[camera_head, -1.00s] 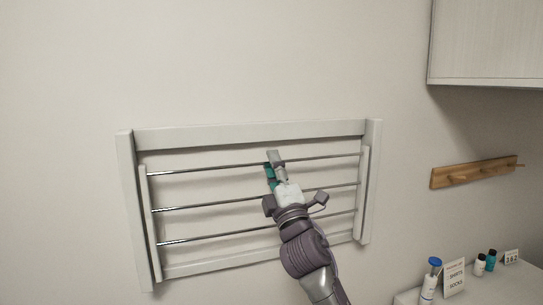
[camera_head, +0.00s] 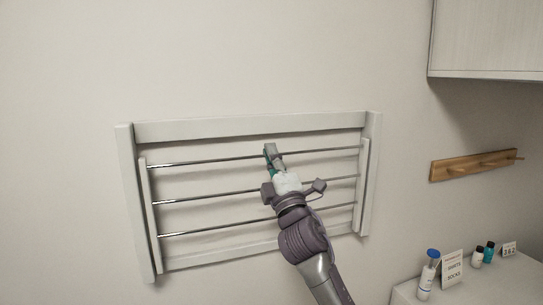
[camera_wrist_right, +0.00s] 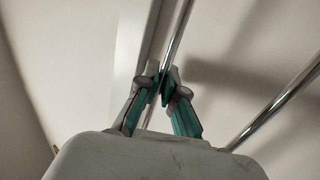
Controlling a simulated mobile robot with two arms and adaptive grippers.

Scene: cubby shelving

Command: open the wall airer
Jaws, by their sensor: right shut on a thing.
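The wall airer is a pale frame (camera_head: 250,129) on the wall with an inner rack of several metal rods between two side rails (camera_head: 149,210). The rack lies close to the frame; a small tilt is hard to judge. My right gripper (camera_head: 270,152) reaches up from below and is shut on the top rod (camera_head: 200,161), right of its middle. In the right wrist view, the teal-padded fingers (camera_wrist_right: 164,88) close around the rod (camera_wrist_right: 179,35), and another rod (camera_wrist_right: 285,98) runs to the right. My left gripper is not in view.
A wooden peg rail (camera_head: 475,165) and a wall cabinet (camera_head: 487,40) are on the right. Below them, a counter (camera_head: 500,285) holds a blue-capped bottle (camera_head: 428,275), a sign card (camera_head: 452,268) and small bottles (camera_head: 478,257). The wall left of the airer is bare.

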